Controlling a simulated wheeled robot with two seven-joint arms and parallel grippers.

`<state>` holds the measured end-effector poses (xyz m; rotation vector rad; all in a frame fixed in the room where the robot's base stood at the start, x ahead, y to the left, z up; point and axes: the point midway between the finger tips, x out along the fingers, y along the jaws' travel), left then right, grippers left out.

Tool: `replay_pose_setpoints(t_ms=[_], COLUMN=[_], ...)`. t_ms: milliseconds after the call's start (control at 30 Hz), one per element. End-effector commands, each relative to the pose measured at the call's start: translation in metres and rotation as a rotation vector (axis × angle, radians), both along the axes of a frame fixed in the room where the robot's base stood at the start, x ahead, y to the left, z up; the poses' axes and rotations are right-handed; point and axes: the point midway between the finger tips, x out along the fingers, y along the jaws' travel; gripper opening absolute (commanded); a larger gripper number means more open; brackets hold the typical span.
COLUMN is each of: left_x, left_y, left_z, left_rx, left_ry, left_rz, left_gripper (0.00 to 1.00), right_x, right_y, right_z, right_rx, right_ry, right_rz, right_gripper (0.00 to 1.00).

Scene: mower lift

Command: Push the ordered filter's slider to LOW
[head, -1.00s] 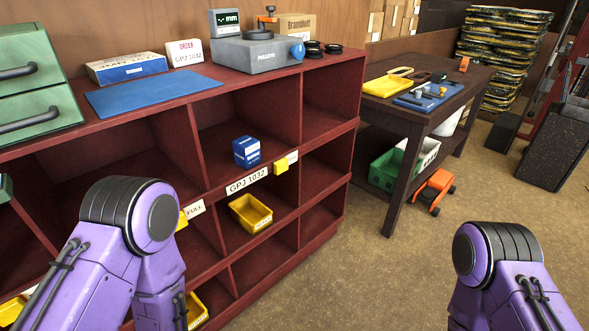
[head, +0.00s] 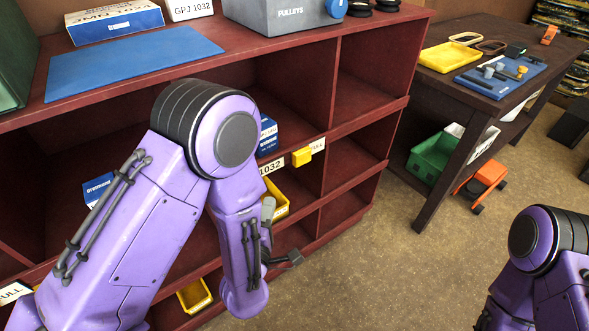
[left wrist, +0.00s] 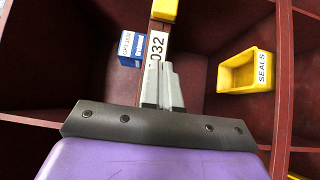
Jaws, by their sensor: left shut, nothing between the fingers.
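The order card (head: 192,9) reads GPJ 1032. The matching shelf label (head: 270,167) is partly hidden behind my left arm; it also shows in the left wrist view (left wrist: 157,48). The yellow slider (head: 302,157) sits to its right, beside the FULL tag (head: 318,146). In the left wrist view the slider (left wrist: 165,10) is at the top edge. A blue filter box (head: 268,135) stands in the compartment above the label, partly hidden. My left gripper (head: 268,209) is shut and empty, below the label and apart from the slider. My right gripper is out of view.
A yellow bin (head: 274,197) marked SEALS (left wrist: 263,68) stands in the compartment below the label. The red shelf dividers (head: 335,115) are close around. A dark table (head: 435,180) stands to the right, with clear floor between.

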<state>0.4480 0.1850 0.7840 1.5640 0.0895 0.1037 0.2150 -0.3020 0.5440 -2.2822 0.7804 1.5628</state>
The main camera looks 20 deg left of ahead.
Motion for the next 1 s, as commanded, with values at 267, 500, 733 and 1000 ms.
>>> replay_pose_setpoints(t_ms=[267, 500, 733, 1000], left_x=[0.008, 0.054, 0.103, 0.129], left_y=[0.001, 0.009, 0.014, -0.010], left_z=[0.000, 0.002, 0.002, 0.001], left_rx=[0.002, 0.003, 0.004, 0.005], left_ry=[0.001, 0.001, 0.001, 0.004], left_rz=[0.001, 0.005, 0.004, -0.001], left_gripper=[0.00, 0.00, 0.00, 0.00], right_x=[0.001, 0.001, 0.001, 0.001], right_y=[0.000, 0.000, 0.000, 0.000], right_z=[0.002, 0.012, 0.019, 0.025], right_rx=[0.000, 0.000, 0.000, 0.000], right_ry=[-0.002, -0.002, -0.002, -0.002], right_rz=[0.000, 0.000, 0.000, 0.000], right_gripper=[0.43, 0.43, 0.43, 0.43])
